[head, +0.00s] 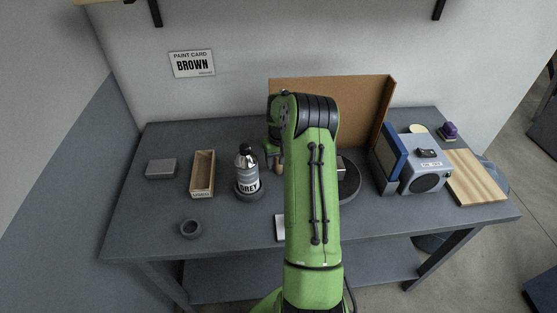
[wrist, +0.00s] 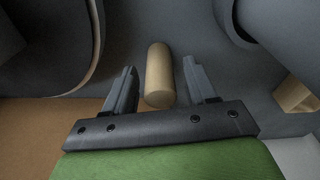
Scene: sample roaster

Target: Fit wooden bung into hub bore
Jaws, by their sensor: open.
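The wooden bung (wrist: 159,72) is a pale, rounded cylinder in the wrist view. It lies between the two fingers of my gripper (wrist: 160,68), with a visible gap on each side. The fingers are open and hold nothing. In the head view my green arm hides most of the middle of the table and my gripper's fingers. A dark round disc (head: 350,186) shows partly behind the arm on the right. I cannot make out the hub bore in either view.
On the grey table (head: 135,213) stand a wooden box (head: 202,188), a grey-labelled bottle (head: 247,172), a grey block (head: 161,168) and a dark ring (head: 181,229). A cardboard screen (head: 350,96) stands behind my arm. A blue-grey machine (head: 424,178) and wooden board (head: 477,180) are right.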

